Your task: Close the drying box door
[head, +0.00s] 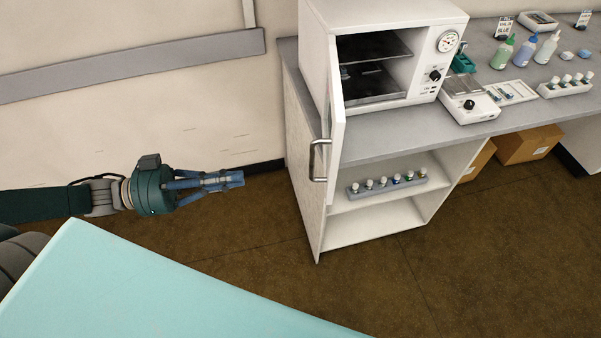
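The white drying box (318,45) stands on the grey counter at top centre, with dark shelves inside and a dial and knob on its right front. Its door (337,108) is open, swung out toward me from the left side and seen almost edge-on. The door's metal handle (319,160) faces left. My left gripper (236,179) points right, left of the handle and apart from it. Its blue fingers look closed together, with nothing between them. My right gripper is not in view.
The counter (375,136) carries a balance (468,104), bottles (525,50) and a vial rack (566,85) to the right. Below the box, an open cabinet shelf holds another vial rack (388,186). A grey wall rail (130,65) runs at left. The brown floor in front is clear.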

